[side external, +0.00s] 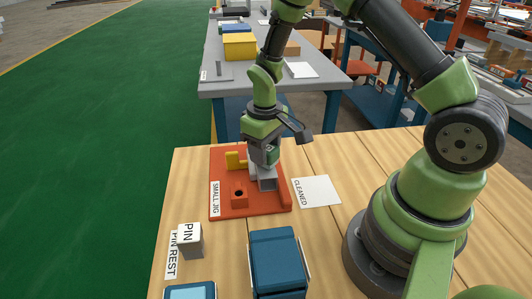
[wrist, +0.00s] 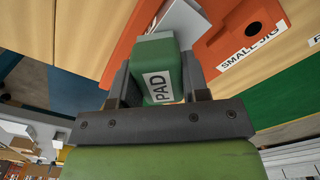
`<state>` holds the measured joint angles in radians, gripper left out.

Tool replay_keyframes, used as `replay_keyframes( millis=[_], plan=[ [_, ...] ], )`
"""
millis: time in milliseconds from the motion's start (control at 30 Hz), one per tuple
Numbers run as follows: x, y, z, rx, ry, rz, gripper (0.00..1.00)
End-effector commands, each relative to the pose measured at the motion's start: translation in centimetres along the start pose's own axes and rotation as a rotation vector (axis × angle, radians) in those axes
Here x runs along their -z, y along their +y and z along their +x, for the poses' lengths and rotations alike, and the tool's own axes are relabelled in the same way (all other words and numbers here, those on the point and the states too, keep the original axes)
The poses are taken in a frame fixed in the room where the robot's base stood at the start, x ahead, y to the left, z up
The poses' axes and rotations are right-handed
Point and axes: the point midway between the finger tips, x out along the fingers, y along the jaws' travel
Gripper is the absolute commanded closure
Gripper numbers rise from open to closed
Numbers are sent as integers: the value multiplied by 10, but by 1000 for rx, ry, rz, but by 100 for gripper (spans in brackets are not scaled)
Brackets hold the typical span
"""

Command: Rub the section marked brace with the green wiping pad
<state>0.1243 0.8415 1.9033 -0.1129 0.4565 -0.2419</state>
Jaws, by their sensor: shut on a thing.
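My gripper (side external: 264,158) is over the orange jig board (side external: 222,166), which is labelled SMALL JIG. In the wrist view my gripper (wrist: 157,80) is shut on the green wiping pad (wrist: 152,54), which bears the label PAD. A light grey block (side external: 267,184) stands on the board right below my gripper. A grey-white surface also shows just past the pad in the wrist view (wrist: 182,22). I cannot tell whether the pad touches it. No label reading brace is legible in either view, and my gripper hides part of the board.
The board also bears a yellow angled piece (side external: 232,162) and an orange block with a hole (side external: 239,193). A white CLEANED sheet (side external: 316,191) lies to its right. A grey PIN block (side external: 190,241) and a blue box (side external: 277,262) stand nearer the camera.

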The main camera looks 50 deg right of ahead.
Motion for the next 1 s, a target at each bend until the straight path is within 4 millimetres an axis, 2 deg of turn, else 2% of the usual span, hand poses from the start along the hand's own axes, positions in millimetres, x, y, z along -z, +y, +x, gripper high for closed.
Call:
replay_keyframes(
  millis=[767,833,900,1000],
  plan=[
    [50,51,1,-1,0,1,80],
    [51,52,-4,-1,1,-1,80],
    [52,51,-20,-2,6,-1,80],
    [50,51,-29,-1,2,-1,80]
  ],
)
